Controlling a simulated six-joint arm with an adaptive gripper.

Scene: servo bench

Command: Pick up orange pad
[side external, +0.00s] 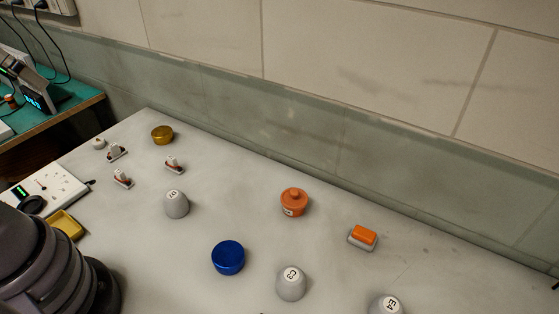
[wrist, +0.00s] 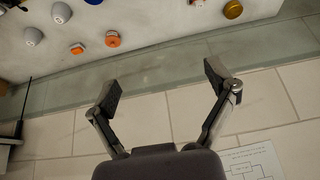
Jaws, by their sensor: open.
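The orange pad (side external: 364,235) is a small block with rounded corners seated on a grey base, on the pale bench right of centre in the side view. It also shows in the wrist view (wrist: 77,48), at upper left. My gripper (wrist: 162,86) is open and empty in the wrist view, its two fingers spread wide with the wall behind them. The pad lies outside the fingers, up and to the left in that picture, well apart from them. In the side view my gripper is not seen.
An orange round knobbed piece (side external: 294,203) stands left of the pad. Grey caps (side external: 291,284), a blue disc (side external: 228,258), a gold disc (side external: 162,135) and small switches (side external: 174,165) are spread over the bench. The wall (side external: 390,180) runs close behind the pad.

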